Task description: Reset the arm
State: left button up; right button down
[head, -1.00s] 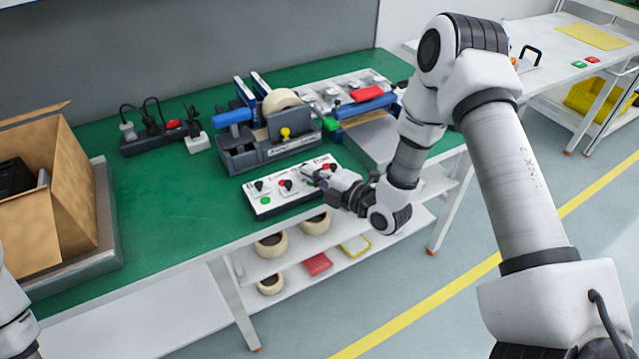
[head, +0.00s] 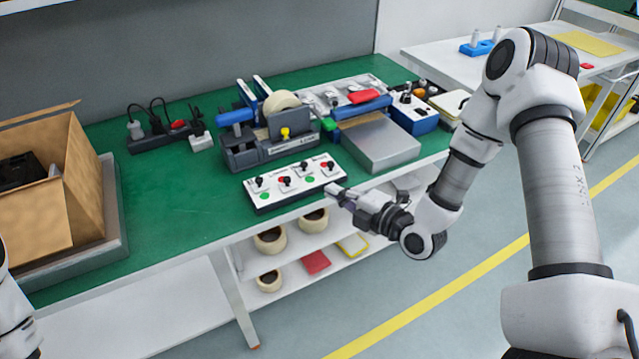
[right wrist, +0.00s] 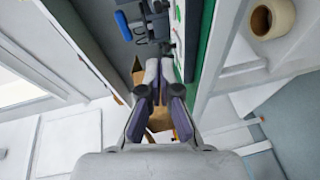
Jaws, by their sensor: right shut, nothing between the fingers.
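My right gripper (head: 340,194) is shut and empty. In the head view it is just in front of the table's front edge, close to the right end of the white switch panel (head: 296,183). The panel has several black knobs with red and green spots and lies near the front edge of the green table (head: 190,228). In the right wrist view the fingers of my right gripper (right wrist: 157,90) are together with nothing between them. A part of my left arm shows at the left edge of the head view. Its gripper is out of view.
A tape dispenser (head: 262,148) stands behind the panel. A grey metal plate (head: 378,147) is to its right. An open cardboard box (head: 88,185) is at the left. Tape rolls (head: 271,240) lie on the shelf below. The floor right of the table has free room.

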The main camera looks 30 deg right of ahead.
jog(key=shift+v, duration=1.1)
jog(key=shift+s+a+r, duration=0.1)
jog(key=shift+a+r, duration=0.05)
jog(key=shift+r, duration=0.05)
